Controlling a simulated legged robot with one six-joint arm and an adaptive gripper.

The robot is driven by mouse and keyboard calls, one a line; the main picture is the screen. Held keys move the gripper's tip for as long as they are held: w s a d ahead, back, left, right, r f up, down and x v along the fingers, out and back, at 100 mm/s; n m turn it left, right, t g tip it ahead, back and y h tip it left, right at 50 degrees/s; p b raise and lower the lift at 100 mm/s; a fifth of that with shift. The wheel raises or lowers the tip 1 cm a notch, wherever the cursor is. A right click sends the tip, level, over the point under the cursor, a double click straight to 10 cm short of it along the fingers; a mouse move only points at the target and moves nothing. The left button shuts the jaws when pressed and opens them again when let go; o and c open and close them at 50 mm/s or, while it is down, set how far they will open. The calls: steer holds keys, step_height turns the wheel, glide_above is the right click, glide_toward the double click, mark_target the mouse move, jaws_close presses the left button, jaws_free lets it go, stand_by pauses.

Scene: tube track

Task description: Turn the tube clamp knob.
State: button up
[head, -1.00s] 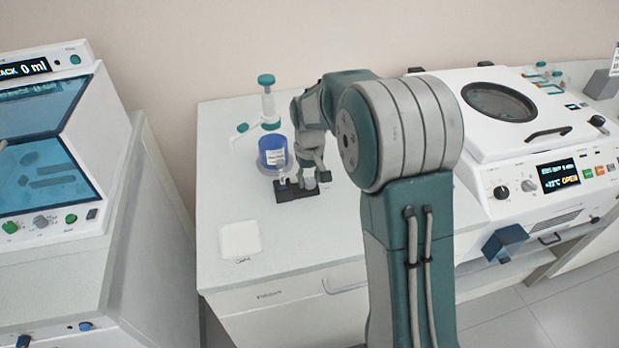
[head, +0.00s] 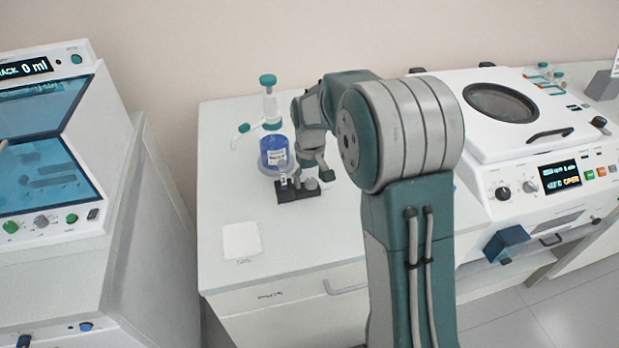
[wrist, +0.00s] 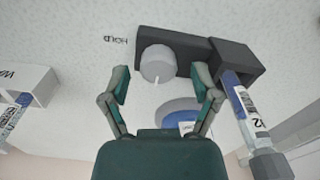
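The clamp (head: 300,194) is a dark block on the white bench in the head view; in the wrist view its body (wrist: 192,52) lies at the top. Its round grey knob (wrist: 158,63) has a short white mark. It also shows in the head view (head: 311,184). A tube (wrist: 245,110) with blue and a white label meets the clamp's square end. My gripper (wrist: 160,84) is open, its fingertips apart on either side of the knob's near edge. I cannot tell whether they touch it. In the head view my gripper (head: 318,164) is above the knob, partly hidden.
A blue labelled container (head: 274,150) stands close behind the clamp, with a teal-capped bottle (head: 268,95) behind it. A white square pad (head: 242,240) lies at the front left. The bench left of it is clear. A white machine (head: 520,140) stands to the right.

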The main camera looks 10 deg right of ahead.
mark_target(309, 179)
step_height(309, 179, up, 12)
stand_by(0.6)
